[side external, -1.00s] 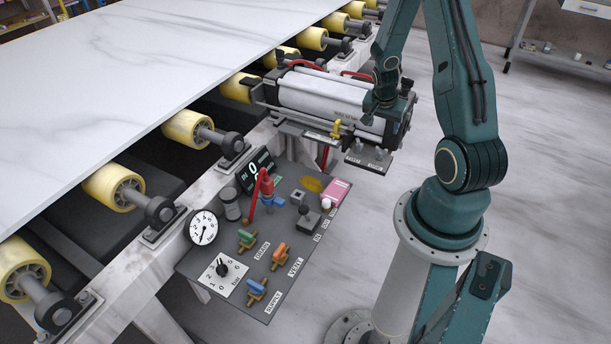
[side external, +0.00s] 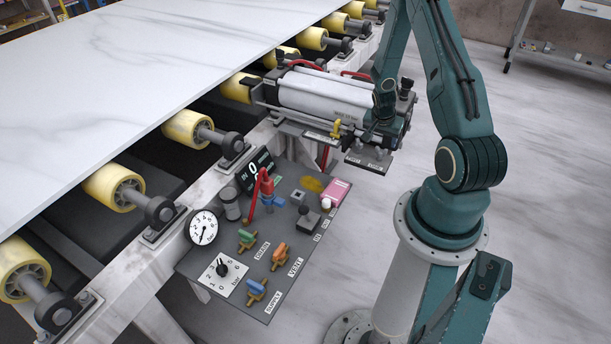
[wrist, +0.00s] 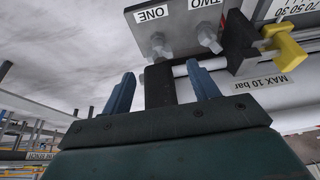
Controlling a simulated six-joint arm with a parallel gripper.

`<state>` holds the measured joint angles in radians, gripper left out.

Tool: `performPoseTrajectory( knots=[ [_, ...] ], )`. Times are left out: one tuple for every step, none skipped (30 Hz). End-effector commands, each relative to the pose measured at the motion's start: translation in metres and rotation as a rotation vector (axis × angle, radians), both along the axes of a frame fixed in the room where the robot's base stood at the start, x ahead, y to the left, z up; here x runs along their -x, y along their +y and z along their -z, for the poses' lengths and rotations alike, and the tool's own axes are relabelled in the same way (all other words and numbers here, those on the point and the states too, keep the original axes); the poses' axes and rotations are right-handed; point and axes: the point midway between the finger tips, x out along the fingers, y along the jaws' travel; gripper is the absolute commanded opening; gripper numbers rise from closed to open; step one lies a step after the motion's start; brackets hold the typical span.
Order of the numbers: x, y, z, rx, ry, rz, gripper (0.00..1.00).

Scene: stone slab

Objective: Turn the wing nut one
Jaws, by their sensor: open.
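Wing nut one (wrist: 161,49) sits on a grey plate (wrist: 186,25) under the label ONE in the wrist view, beside a second wing nut (wrist: 209,40) under the label TWO. My gripper (wrist: 162,88) is open, with its two blue fingers apart and nothing held between them. Wing nut one appears beyond the fingertips, roughly between them, and apart from them. In the side view, my gripper (side external: 374,132) is over the plate (side external: 368,160) at the cylinder's end. The nuts there are small and partly hidden by the gripper.
The white cylinder (side external: 318,98) is close beside my gripper. A control panel (side external: 225,262) with gauge and coloured valves lies nearer the camera.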

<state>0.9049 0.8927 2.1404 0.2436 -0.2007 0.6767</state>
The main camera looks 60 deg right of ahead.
Motion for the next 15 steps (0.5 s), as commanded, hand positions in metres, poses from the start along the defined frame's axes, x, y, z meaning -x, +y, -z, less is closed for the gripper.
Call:
performPoseTrajectory(
  knots=[
    [0.001, -0.002, 0.006, -0.002, 0.001, 0.002, 0.6],
    [0.001, -0.003, 0.01, -0.002, 0.001, 0.002, 0.6],
    [0.001, -0.005, 0.013, -0.002, 0.001, 0.003, 0.6],
    [0.0, -0.007, 0.017, -0.001, 0.0, 0.002, 0.6],
    [0.001, -0.008, 0.02, -0.002, 0.001, 0.003, 0.6],
    [0.001, -0.01, 0.024, -0.001, 0.0, 0.002, 0.6],
    [0.001, -0.011, 0.027, -0.001, 0.001, 0.001, 0.6],
    [0.001, -0.012, 0.03, -0.001, 0.001, 0.001, 0.6],
    [0.0, -0.014, 0.034, -0.001, 0.001, 0.001, 0.6],
    [0.0, -0.015, 0.036, -0.001, 0.001, 0.001, 0.6],
    [0.0, -0.016, 0.039, -0.001, 0.001, 0.0, 0.6],
    [0.0, -0.017, 0.042, -0.001, 0.001, 0.0, 0.6],
    [0.0, -0.018, 0.044, -0.001, 0.001, 0.0, 0.6],
    [0.0, -0.019, 0.045, -0.001, 0.001, 0.0, 0.6],
    [0.0, -0.019, 0.048, -0.001, 0.001, 0.0, 0.6]
  ],
)
